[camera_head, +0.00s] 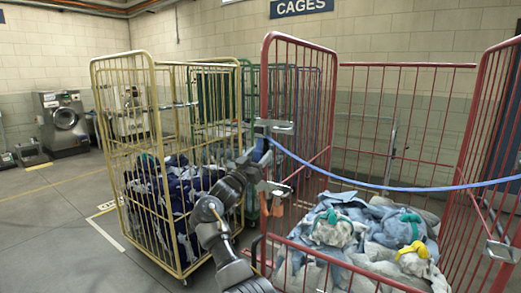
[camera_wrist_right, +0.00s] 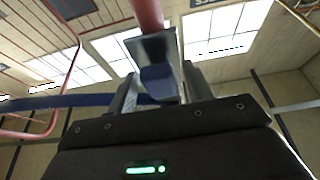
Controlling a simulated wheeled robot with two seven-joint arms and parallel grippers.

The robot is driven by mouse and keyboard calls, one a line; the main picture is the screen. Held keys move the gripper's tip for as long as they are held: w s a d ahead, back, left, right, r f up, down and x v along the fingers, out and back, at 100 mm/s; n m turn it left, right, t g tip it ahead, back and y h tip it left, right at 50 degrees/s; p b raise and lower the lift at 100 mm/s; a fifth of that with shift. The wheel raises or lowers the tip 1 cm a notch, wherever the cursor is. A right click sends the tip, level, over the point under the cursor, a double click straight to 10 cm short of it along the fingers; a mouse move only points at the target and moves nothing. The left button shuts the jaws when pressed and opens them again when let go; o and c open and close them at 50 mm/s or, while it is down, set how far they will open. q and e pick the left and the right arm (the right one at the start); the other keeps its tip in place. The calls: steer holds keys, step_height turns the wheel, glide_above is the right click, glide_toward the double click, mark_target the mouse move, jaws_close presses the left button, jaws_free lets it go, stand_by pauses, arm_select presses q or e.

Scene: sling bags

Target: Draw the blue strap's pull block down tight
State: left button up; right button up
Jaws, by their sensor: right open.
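The blue strap (camera_head: 395,187) sags across the open front of the red cage (camera_head: 327,110), from a grey bracket (camera_head: 276,126) on its left post to the right side. A small blue block (camera_head: 260,150) hangs just below that bracket, probably the strap's pull block. My right gripper (camera_head: 262,163) is up at this block. In the right wrist view the dark blue block (camera_wrist_right: 157,84) sits under a grey housing, between the two spread fingers of the gripper (camera_wrist_right: 158,95). Contact with the fingers cannot be made out. My left gripper is not in view.
Grey-blue laundry with green and yellow bands (camera_head: 350,232) fills the red cage's bottom. A yellow cage (camera_head: 150,150) with dark blue laundry (camera_head: 175,195) stands close at left of my arm. Green cages (camera_head: 215,95) stand behind. Open floor (camera_head: 55,225) lies at far left.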

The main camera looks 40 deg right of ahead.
steer(key=shift+x, duration=0.9)
jaws_close()
steer(key=shift+f, duration=0.15)
